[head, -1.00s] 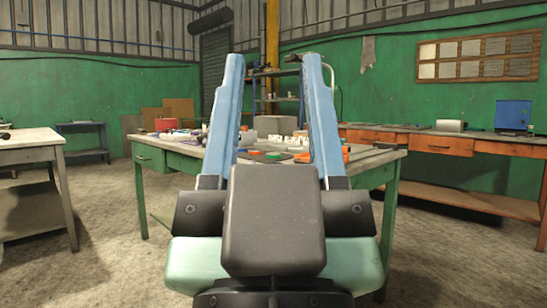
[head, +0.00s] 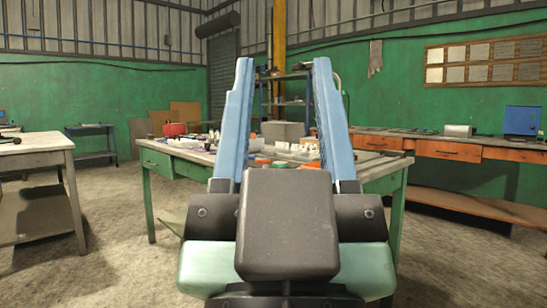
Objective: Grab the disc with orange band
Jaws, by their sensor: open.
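My gripper (head: 283,62) is open and empty. Its two long blue fingers stand up in the middle of the head view, with the green workbench (head: 377,185) behind them. Small orange things lie on the bench between the fingers, including one near the left finger (head: 263,161) and one near the right finger (head: 311,165). They are too small and partly hidden for me to tell which is the disc with the orange band. The gripper touches nothing that I can see.
A red pot-like thing (head: 175,129) and a grey block (head: 284,131) are on the bench. Another table (head: 38,158) stands at the left, and a long bench with orange drawers (head: 452,149) runs along the right wall. Floor (head: 115,215) is clear between the left table and the bench.

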